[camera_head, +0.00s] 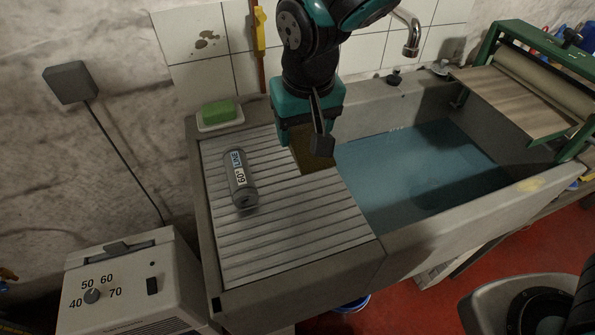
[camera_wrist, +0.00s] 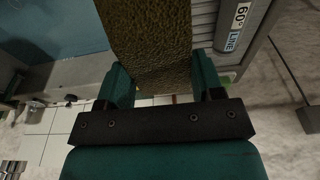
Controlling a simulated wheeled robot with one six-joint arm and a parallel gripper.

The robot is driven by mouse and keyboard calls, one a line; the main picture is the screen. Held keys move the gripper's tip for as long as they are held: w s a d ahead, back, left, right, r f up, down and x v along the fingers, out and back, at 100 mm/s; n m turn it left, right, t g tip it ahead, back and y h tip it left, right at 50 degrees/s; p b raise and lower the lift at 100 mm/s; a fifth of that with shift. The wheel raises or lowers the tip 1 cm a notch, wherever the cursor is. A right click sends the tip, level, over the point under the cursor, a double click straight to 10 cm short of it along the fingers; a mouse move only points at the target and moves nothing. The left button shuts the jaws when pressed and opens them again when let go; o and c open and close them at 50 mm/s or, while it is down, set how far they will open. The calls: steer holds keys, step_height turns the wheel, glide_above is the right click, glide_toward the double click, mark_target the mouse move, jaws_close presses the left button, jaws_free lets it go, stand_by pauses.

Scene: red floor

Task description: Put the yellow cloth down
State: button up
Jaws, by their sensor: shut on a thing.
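The yellow cloth (camera_head: 318,163) shows as a brownish-yellow patch below my gripper (camera_head: 306,138), at the back right of the ribbed draining board (camera_head: 285,218), beside the basin. In the wrist view the cloth (camera_wrist: 152,38) is a textured strip running between the two green fingers of my gripper (camera_wrist: 161,82). The gripper is shut on it. My gripper hides part of the cloth in the head view. I cannot tell whether the cloth touches the board.
A grey cylinder marked 60° LINE (camera_head: 240,180) lies on the board's left part. A green soap (camera_head: 218,112) sits at the back left corner. Water (camera_head: 415,170) fills the basin on the right. The board's front part is clear. A green-framed roller machine (camera_head: 540,80) stands at right.

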mark_target(301, 184)
step_height(301, 184, down, 12)
steer(key=shift+s+f, duration=0.1)
stand_by(0.4)
steer(key=shift+f, duration=0.15)
steer(key=o, duration=1.1)
steer(key=r, duration=0.4)
steer(key=s+r, duration=0.1)
steer(key=r, duration=0.7)
steer(key=shift+s+d+r, duration=0.15)
steer(key=shift+s+d, duration=0.15)
steer(key=shift+s, duration=0.05)
steer(key=s+d+r+n+y, duration=0.1)
steer(key=s+d+r, duration=0.2)
steer(key=s, duration=0.2)
steer(key=s+d+r+n+g+y, duration=0.1)
steer(key=s+d+r, duration=0.2)
steer(key=s+d, duration=0.1)
steer(key=s+d+r+n+y, duration=0.1)
steer(key=s+d+r, duration=0.2)
steer(key=s+d, duration=0.1)
steer(key=shift+s+n+g+y, duration=0.4)
steer(key=shift+s, duration=0.4)
